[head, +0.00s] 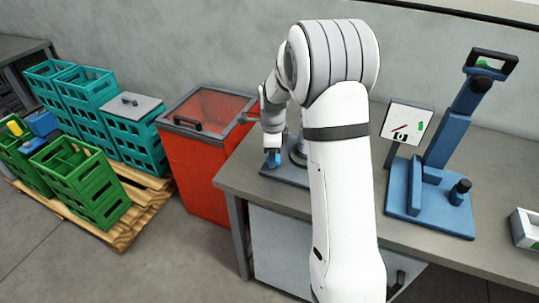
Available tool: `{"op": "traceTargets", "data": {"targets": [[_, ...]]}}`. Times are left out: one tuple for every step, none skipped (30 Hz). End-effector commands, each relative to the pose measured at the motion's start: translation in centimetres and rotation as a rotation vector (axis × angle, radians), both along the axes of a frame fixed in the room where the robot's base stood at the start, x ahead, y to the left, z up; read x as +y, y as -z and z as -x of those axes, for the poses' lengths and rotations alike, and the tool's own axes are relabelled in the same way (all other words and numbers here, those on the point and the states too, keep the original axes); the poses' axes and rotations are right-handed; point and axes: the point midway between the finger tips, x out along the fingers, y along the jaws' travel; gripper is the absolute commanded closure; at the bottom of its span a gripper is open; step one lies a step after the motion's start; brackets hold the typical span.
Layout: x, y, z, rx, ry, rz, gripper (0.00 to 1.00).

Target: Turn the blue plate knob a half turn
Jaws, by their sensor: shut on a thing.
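The blue plate knob (272,161) shows as a small blue piece above a dark base plate (291,177) at the left end of the bench. My gripper (272,152) points down from above and is shut on the blue knob. The fingers cover part of the knob, and its turn angle is too small to read. My white arm hides the right side of the base plate and part of what stands on it.
A blue stand (432,212) with a black knob and a small sign (407,125) stand right on the bench (480,252). A red bin (192,168) stands left of the bench. Green crates (92,205) and teal crates (137,148) sit on a pallet (142,215).

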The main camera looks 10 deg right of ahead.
Motion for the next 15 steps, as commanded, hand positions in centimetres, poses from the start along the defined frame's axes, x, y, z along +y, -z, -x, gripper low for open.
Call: {"op": "traceTargets", "data": {"targets": [[-0.37,-0.01,-0.08,-0.003,-0.019,0.004,0.83],[-0.39,-0.01,-0.08,-0.003,-0.036,0.004,0.83],[-0.44,-0.01,-0.08,-0.003,-0.06,0.005,0.83],[-0.46,-0.01,-0.09,-0.003,-0.08,0.005,0.83],[-0.48,-0.01,-0.09,-0.004,-0.102,0.005,0.83],[-0.51,-0.01,-0.1,-0.004,-0.134,0.006,0.82],[-0.53,-0.01,-0.11,-0.004,-0.159,0.006,0.83],[-0.54,-0.01,-0.11,-0.004,-0.184,0.006,0.83],[-0.57,-0.02,-0.11,-0.004,-0.221,0.006,0.83],[-0.58,-0.02,-0.12,-0.004,-0.248,0.007,0.83],[-0.59,-0.03,-0.12,-0.004,-0.276,0.007,0.82],[-0.6,-0.04,-0.13,-0.004,-0.315,0.007,0.82],[-0.61,-0.04,-0.13,-0.005,-0.343,0.007,0.82],[-0.62,-0.05,-0.14,-0.005,-0.372,0.007,0.82],[-0.63,-0.06,-0.15,-0.005,-0.411,0.007,0.82]]}}
